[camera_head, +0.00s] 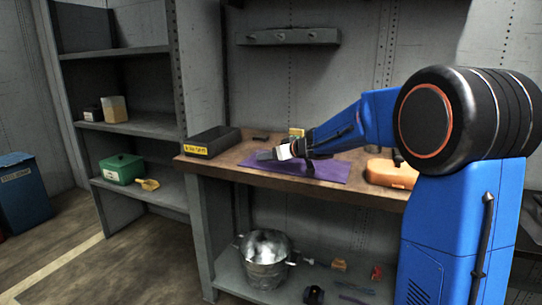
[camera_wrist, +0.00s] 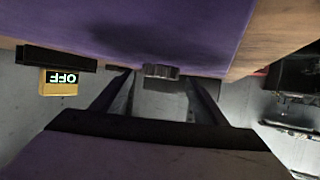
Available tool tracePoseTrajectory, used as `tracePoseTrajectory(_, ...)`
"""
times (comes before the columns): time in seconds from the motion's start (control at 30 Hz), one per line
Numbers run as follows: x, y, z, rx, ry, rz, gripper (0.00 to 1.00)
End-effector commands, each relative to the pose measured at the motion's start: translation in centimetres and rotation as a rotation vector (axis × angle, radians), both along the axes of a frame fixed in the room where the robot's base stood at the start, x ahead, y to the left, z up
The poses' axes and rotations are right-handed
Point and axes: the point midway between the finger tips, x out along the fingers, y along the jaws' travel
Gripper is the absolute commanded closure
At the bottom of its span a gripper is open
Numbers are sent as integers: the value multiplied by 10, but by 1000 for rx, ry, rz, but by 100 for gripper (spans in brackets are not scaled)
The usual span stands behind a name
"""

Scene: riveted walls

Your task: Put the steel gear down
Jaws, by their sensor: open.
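The steel gear (camera_wrist: 160,71) shows in the wrist view as a small grey toothed piece at the edge of the purple mat (camera_wrist: 130,30). It lies between the tips of my two fingers, with a gap on each side. My gripper (camera_head: 275,154) is open, low over the purple mat (camera_head: 322,169) on the wooden workbench (camera_head: 224,161). In the head view I cannot make out the gear; my gripper hides that spot.
A dark labelled bin (camera_head: 213,139) stands at the bench's left end, and an orange case (camera_head: 391,174) at its right. A yellow box reading OFF (camera_wrist: 63,84) is behind the mat. A metal pot (camera_head: 265,262) stands on the lower shelf. The mat's right part looks clear.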

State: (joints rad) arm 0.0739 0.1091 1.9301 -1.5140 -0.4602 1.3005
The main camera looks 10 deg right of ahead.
Motion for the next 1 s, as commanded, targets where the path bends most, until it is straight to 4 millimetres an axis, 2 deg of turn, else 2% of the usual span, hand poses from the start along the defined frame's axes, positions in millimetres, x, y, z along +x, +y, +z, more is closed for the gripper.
tracePoseTrajectory(0.4,-62,-29,29,1,-2,-2,33)
tracePoseTrajectory(0.6,-84,-39,39,0,-1,-1,33)
tracePoseTrajectory(1.0,-96,-44,46,-3,-10,-12,33)
